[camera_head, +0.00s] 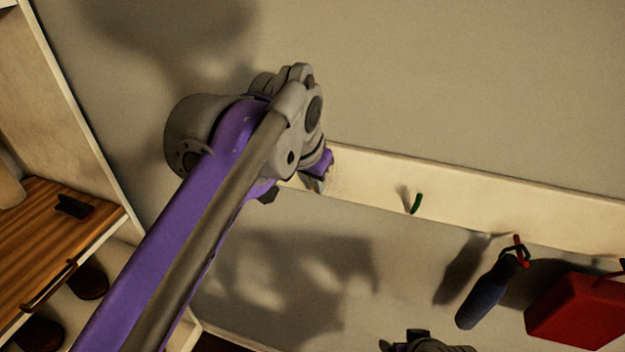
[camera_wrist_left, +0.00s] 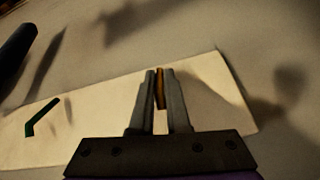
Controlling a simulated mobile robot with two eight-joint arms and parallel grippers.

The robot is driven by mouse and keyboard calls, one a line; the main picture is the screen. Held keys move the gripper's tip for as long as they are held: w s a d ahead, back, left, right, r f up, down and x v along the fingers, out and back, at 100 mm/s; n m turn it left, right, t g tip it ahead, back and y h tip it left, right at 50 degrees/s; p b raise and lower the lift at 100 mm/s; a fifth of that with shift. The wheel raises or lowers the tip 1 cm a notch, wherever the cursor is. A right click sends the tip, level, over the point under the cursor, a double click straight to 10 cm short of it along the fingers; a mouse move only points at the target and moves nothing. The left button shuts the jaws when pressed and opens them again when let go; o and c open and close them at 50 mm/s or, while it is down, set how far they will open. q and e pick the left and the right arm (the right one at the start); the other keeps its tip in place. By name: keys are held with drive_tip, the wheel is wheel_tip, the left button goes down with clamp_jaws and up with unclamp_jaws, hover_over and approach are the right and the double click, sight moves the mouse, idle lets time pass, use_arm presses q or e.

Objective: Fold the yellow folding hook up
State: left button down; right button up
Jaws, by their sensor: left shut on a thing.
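The yellow folding hook shows in the left wrist view as a thin orange-yellow piece (camera_wrist_left: 160,88) between my left fingers, in front of the cream rail. My left gripper (camera_head: 318,180) is at the rail's left end in the head view, where the arm and gripper hide the hook. In the left wrist view its fingers (camera_wrist_left: 162,90) are close together around the hook. I cannot tell the hook's fold angle. A part of my right arm shows at the bottom edge of the head view; its fingers cannot be made out.
The cream rail (camera_head: 470,200) runs along the wall. It bears a green hook (camera_head: 416,203) and a red hook (camera_head: 518,250) with a dark blue rolled item (camera_head: 487,292). A red bag (camera_head: 580,310) hangs at right. A wooden shelf (camera_head: 40,235) stands left.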

use_arm(q)
drive_tip(key=shift+r, duration=0.15)
drive_tip(key=c, duration=0.9)
unclamp_jaws()
drive_tip(key=shift+d, duration=0.1)
drive_tip(key=p+v, duration=0.1)
drive_tip(key=v, duration=0.9)
drive_tip(key=shift+s+r, duration=0.1)
drive_tip(key=shift+r, duration=0.2)
